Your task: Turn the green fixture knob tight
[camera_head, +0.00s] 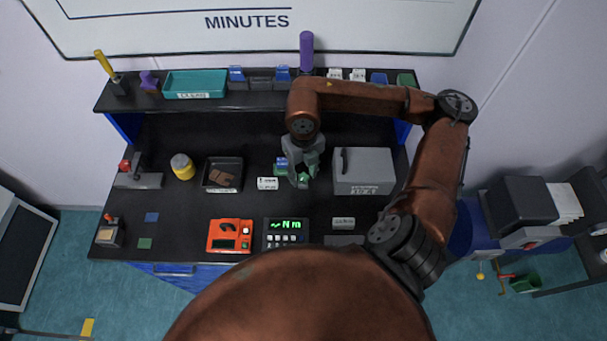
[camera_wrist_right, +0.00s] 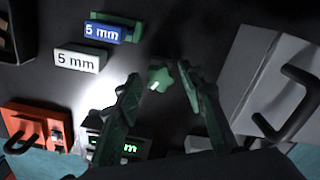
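The green knob (camera_wrist_right: 160,78) is a small lobed knob in the right wrist view. It appears between my right gripper's fingertips, with dark gaps on both sides. My right gripper (camera_wrist_right: 158,72) is open, its two dark green fingers apart. In the head view, my right gripper (camera_head: 301,180) points down over the middle of the bench, left of the grey box. It largely hides the knob there. A green fixture part with a blue "5 mm" label (camera_wrist_right: 101,32) lies beside the knob, and the blue label also shows in the head view (camera_head: 281,161). My left gripper is not in view.
A grey box (camera_head: 363,171) with a handle stands close right of the gripper. A white "5 mm" label (camera_wrist_right: 80,58) lies left. A green-lit "Nm" display (camera_head: 286,233) and an orange device (camera_head: 230,236) stand in front. A black tray (camera_head: 222,174) stands further left.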

